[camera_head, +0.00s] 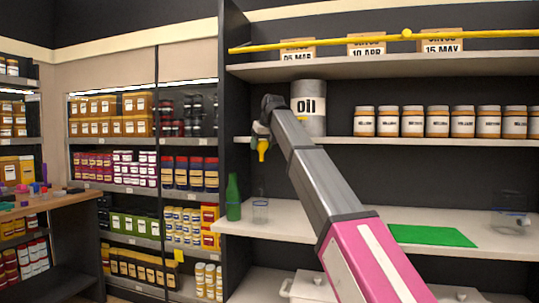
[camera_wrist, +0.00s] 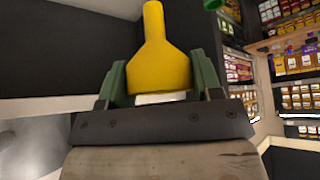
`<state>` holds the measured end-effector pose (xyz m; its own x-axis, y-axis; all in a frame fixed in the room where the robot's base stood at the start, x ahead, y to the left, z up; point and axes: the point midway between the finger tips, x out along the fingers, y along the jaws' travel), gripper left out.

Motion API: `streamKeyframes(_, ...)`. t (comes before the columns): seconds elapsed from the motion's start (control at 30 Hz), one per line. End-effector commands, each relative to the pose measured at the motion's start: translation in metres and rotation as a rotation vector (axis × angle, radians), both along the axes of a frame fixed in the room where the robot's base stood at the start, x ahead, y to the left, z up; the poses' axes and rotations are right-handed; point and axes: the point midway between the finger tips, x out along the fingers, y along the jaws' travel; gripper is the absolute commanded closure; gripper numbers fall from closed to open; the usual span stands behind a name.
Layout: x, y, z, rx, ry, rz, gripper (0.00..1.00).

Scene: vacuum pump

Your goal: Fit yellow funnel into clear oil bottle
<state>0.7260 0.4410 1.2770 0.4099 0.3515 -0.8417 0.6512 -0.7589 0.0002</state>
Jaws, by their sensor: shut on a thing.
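The yellow funnel (camera_head: 263,148) is held in my gripper (camera_head: 262,140), its narrow spout pointing down. In the wrist view the funnel (camera_wrist: 158,65) sits between the two green fingers of my gripper (camera_wrist: 160,84), which are shut on its wide end. The clear oil bottle (camera_head: 260,212) stands upright on the white counter, almost straight below the funnel in the head view. A clear gap separates the spout from the bottle. The clear bottle cannot be made out in the wrist view.
A green bottle (camera_head: 233,198) stands just left of the clear bottle. A grey oil can (camera_head: 308,108) and several labelled jars (camera_head: 437,121) stand on the shelf (camera_head: 380,142) above. A green mat (camera_head: 432,236) and a clear container (camera_head: 510,222) lie to the right on the counter.

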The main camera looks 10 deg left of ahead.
Motion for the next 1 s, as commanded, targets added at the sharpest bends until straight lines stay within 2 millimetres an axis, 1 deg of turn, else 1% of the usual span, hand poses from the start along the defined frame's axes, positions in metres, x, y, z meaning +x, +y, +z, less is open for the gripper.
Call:
streamKeyframes(0.13,-0.001,0.003,0.005,0.000,0.000,-0.002,0.64)
streamKeyframes(0.57,-0.001,0.003,0.003,0.000,0.000,-0.002,0.64)
streamKeyframes(0.77,-0.001,0.003,-0.004,0.000,0.000,-0.002,0.64)
streamKeyframes(1.0,-0.002,0.003,-0.019,0.000,0.000,-0.001,0.64)
